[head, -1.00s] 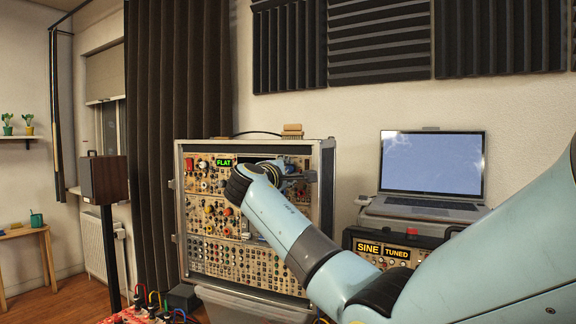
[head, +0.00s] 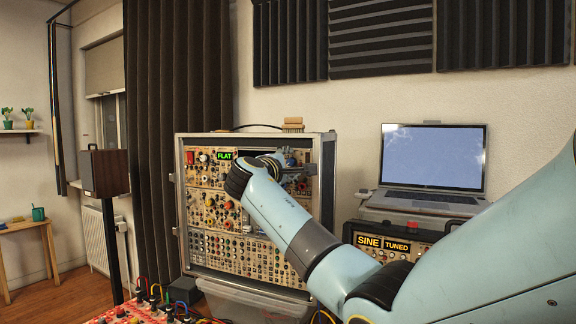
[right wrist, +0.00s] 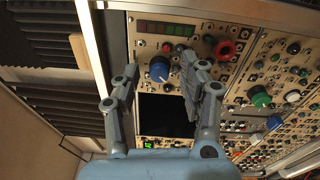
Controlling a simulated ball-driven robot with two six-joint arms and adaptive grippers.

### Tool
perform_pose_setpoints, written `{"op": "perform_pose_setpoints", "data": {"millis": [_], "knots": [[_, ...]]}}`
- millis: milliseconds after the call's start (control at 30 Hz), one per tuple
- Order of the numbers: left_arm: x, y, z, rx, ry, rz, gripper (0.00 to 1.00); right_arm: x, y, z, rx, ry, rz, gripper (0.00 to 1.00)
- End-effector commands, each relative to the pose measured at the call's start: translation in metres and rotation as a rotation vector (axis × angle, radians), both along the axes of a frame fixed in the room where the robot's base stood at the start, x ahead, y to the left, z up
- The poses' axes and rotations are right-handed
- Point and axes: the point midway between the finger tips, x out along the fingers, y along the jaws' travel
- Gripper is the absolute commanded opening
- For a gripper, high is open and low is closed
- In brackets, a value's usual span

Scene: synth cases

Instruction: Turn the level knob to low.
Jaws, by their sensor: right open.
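In the head view the right gripper (head: 301,171) is at the upper right of the module case (head: 328,215), largely hidden behind my own wrist. My left gripper is not in view.
A green FLAT display (head: 224,156) glows on the case. A red knob (right wrist: 224,49) is close to the right finger. A dark screen (right wrist: 168,115) lies below the blue knob. A laptop (head: 432,157) stands at right above a unit reading SINE and TUNED (head: 383,244).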

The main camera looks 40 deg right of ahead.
Motion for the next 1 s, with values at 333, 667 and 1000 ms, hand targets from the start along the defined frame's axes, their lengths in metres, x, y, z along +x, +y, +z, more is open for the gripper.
{"op": "perform_pose_setpoints", "data": {"millis": [333, 667, 1000], "knots": [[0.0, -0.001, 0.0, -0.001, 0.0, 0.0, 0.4, -0.027, 0.059, -0.004, 0.005, 0.0, 0.005, 0.43], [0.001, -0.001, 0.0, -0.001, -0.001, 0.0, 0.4, -0.049, 0.103, -0.005, 0.003, 0.001, 0.002, 0.43], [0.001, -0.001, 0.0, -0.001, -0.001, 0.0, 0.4, -0.051, 0.106, -0.005, 0.001, 0.002, 0.001, 0.43]]}}
